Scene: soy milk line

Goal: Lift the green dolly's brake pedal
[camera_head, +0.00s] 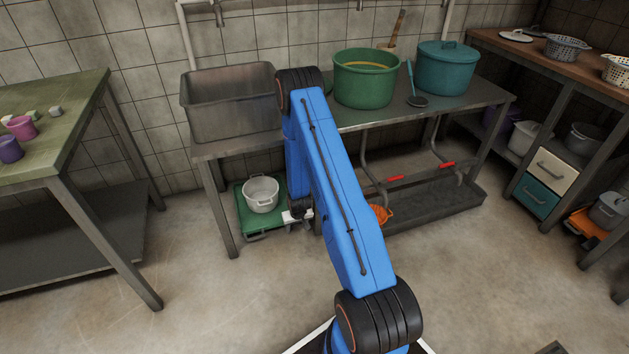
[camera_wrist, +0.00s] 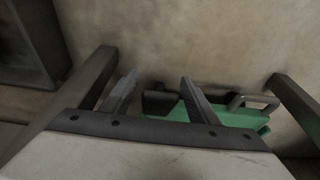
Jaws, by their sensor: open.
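The green dolly (camera_head: 247,220) stands on the floor under the left part of the steel table, with a white pot (camera_head: 261,194) on it. In the wrist view the dolly's green edge (camera_wrist: 235,117) shows beyond my right finger, with a grey loop (camera_wrist: 252,100) on it. A dark part (camera_wrist: 158,102) shows between my fingers; I cannot tell whether it or the loop is the brake pedal. My gripper (camera_wrist: 159,78) is open, its fingers apart with nothing held. In the head view my gripper (camera_head: 299,215) is low, just right of the dolly, partly hidden by my arm.
The steel table (camera_head: 400,117) carries a metal basin (camera_head: 230,102), a green pot (camera_head: 364,82) and a teal pot (camera_head: 446,70). Its front left leg (camera_head: 221,215) stands left of the dolly. An orange item (camera_head: 381,214) lies to the right. The floor in front is clear.

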